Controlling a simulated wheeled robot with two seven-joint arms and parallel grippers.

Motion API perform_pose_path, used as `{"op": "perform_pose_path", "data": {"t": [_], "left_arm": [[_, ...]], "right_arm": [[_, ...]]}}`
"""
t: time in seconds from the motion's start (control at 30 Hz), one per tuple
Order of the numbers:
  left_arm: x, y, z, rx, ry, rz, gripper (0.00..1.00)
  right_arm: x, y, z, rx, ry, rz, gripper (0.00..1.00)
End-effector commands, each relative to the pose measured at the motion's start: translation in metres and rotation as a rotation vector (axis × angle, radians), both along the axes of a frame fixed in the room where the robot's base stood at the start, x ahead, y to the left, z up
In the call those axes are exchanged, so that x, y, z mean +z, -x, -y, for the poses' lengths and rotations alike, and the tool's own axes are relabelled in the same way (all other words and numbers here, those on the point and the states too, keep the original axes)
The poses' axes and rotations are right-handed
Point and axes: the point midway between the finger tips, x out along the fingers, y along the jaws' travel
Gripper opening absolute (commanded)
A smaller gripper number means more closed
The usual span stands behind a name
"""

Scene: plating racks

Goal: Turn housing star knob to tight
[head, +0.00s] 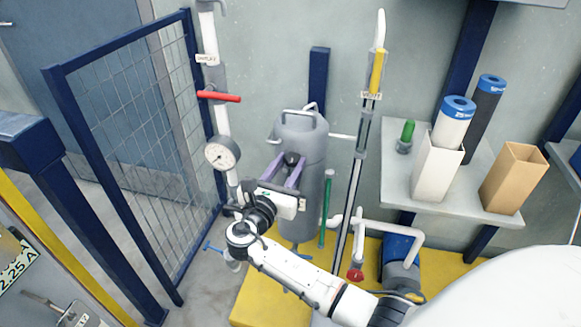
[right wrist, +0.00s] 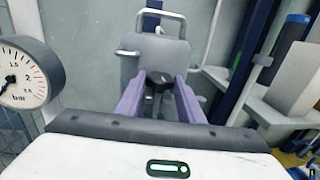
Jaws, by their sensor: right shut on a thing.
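The grey filter housing (head: 302,140) stands upright on the yellow platform, with a handle on its top. A dark star knob (head: 292,159) sits on the housing's front, and it also shows in the right wrist view (right wrist: 160,77). My right gripper (head: 289,168) reaches up to the knob from below. Its two purple fingers are shut on the knob, one on each side; in the right wrist view the fingers (right wrist: 160,90) converge on it. The fingers hide part of the knob. My left gripper is not in view.
A round pressure gauge (head: 222,153) and a white pipe with a red-handled valve (head: 219,96) stand close left of my right arm. A green rod (head: 327,208) and a pipe with a yellow handle (head: 377,72) are on the right. A shelf (head: 398,188) holds cartridges and boxes.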

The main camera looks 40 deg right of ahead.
Motion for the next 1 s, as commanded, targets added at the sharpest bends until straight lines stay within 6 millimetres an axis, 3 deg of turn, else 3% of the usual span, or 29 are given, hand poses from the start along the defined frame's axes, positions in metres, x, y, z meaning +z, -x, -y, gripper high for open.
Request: {"op": "perform_pose_path", "data": {"t": [0.37,0.4,0.5,0.83,1.0], "left_arm": [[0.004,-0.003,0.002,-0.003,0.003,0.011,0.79],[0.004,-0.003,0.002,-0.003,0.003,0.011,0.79],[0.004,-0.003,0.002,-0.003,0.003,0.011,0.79],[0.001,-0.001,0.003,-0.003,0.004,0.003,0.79],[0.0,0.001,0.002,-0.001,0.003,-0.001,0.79]], "right_arm": [[0.0,0.0,0.0,-0.033,0.001,0.0,0.12],[0.0,0.0,0.0,-0.033,0.001,0.0,0.39],[0.0,0.0,-0.001,-0.033,0.001,0.0,0.53],[0.0,0.001,-0.004,-0.031,0.001,-0.001,0.53],[-0.001,0.013,-0.024,-0.029,-0.003,-0.002,0.53]]}}
